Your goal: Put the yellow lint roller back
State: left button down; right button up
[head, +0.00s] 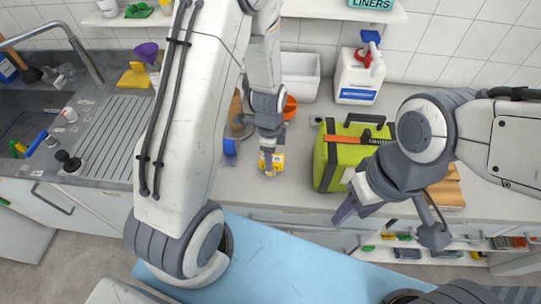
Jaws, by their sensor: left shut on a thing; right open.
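My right gripper (392,222) is open and empty, in front of the counter's edge below the green case.
A green case (333,158) with a black handle stands on the counter (300,185) to the right. A white container (357,80) and a white bin (301,75) stand behind. A sink (35,110) is at left. Open counter lies between the yellow object and the green case.

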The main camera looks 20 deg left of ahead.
pick_arm(q)
jog(key=shift+f, duration=0.1)
jog(key=shift+c, duration=0.9)
grip_release()
notch_tip(320, 180, up, 11)
jog(key=b, duration=0.1)
jog(key=shift+f, duration=0.2)
jog(key=s+d+r+n, duration=0.4)
jog(key=s+d, duration=0.2)
jog(key=s, duration=0.3)
jog(key=s+d+r+n, duration=0.4)
jog(key=s+d, duration=0.2)
jog(key=s, duration=0.3)
jog(key=shift+d+h, duration=0.2)
jog(key=shift+h, duration=0.2)
